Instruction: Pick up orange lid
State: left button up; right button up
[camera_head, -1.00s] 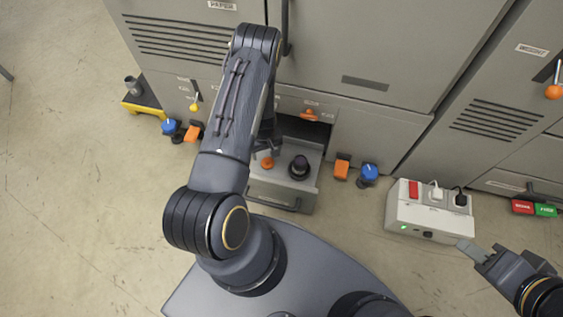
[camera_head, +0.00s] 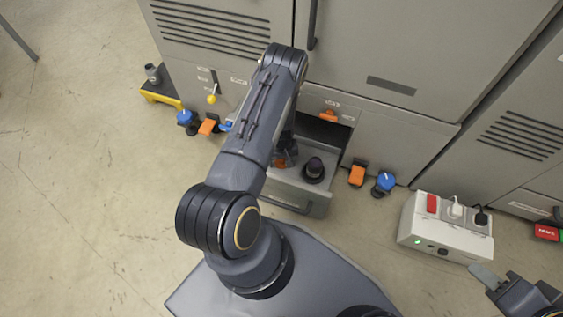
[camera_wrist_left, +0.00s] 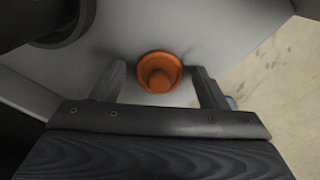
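The orange lid (camera_wrist_left: 160,72) is a round piece with a raised centre knob, in the open drawer (camera_head: 318,207). In the head view the lid (camera_head: 281,162) is partly hidden by my left gripper (camera_head: 287,152). In the left wrist view that gripper (camera_wrist_left: 158,76) is open, with one finger on each side of the lid. A gap shows between the lid and the left finger; the right finger is close to the lid's edge. I cannot tell the fingers' height over it. My right gripper (camera_head: 487,276) is at the lower right, away from the drawer; its opening is unclear.
A dark round knob-like piece (camera_head: 314,170) stands in the drawer right of the lid. Orange (camera_head: 357,174) and blue (camera_head: 385,182) pedal-like parts are on the floor beside the cabinet. A white power box (camera_head: 445,232) stands right.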

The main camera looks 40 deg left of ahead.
pick_arm(q)
jog(key=c, duration=0.8)
